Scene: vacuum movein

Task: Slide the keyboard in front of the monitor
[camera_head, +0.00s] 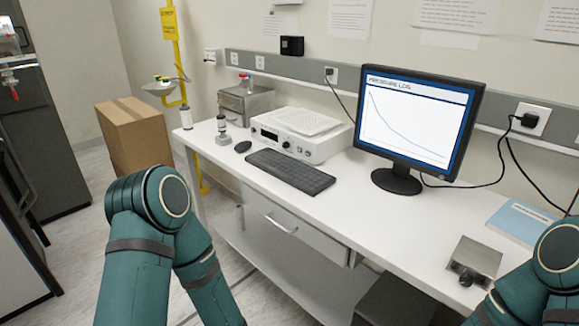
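The black keyboard (290,171) lies flat on the white bench, left of the monitor and in front of a white instrument. The monitor (415,116) stands upright on a round black base (397,181) and shows a falling curve. The bench top just in front of the monitor base is bare. My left arm comes up at the lower left and my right arm at the lower right. Neither gripper shows in this view.
A white instrument (301,134) stands behind the keyboard, and a black mouse (242,146) lies to its left. A grey metal box (474,261) and a blue book (521,221) lie at the bench's right. A cardboard box (137,137) stands left of the bench.

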